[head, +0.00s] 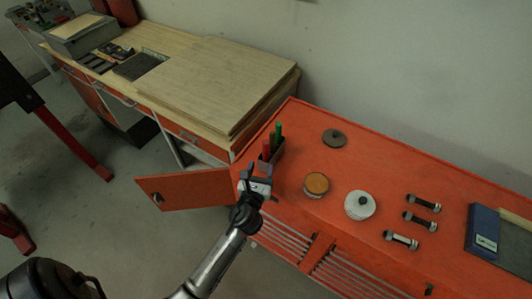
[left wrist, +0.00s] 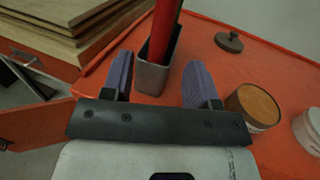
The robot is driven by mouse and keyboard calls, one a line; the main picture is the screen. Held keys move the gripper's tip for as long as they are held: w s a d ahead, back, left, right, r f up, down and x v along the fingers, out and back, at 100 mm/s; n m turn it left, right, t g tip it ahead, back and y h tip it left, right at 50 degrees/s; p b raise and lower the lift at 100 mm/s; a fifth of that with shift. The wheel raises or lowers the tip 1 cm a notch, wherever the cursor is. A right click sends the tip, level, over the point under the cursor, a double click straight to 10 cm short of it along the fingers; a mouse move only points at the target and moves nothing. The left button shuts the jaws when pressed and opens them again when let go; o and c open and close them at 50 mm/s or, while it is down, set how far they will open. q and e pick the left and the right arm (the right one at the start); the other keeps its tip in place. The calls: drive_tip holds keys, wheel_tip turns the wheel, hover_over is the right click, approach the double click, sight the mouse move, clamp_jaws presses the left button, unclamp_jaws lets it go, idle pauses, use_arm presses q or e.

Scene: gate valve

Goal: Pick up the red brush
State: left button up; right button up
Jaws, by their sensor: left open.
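The red brush (head: 266,151) stands upright in a small grey metal holder (head: 279,156) at the left end of the red cabinet top. In the left wrist view its red handle (left wrist: 164,32) rises from the holder (left wrist: 151,77), and its lower end is hidden inside. My left gripper (head: 259,175) is just in front of the holder. It also shows in the left wrist view (left wrist: 160,65), with its purple-grey fingers open and apart. The holder and handle appear between and beyond the fingers, with nothing gripped. My right gripper is not in view.
A green-handled item (head: 278,132) shares the holder. An orange-lidded tin (head: 317,184), a white round container (head: 360,205), a dark disc (head: 334,138) and several bolts lie to the right. An open red door (head: 190,190) juts out at left. Stacked boards (head: 215,80) lie behind.

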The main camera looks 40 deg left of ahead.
sight(265, 155)
use_arm(q)
drive_tip(key=shift+x, duration=3.55)
drive_tip(key=shift+f, duration=0.2)
drive_tip(key=shift+c, duration=0.2)
clamp_jaws()
wheel_tip(265, 155, up, 10)
drive_tip(key=p, duration=0.3)
drive_tip(key=shift+p, duration=0.3)
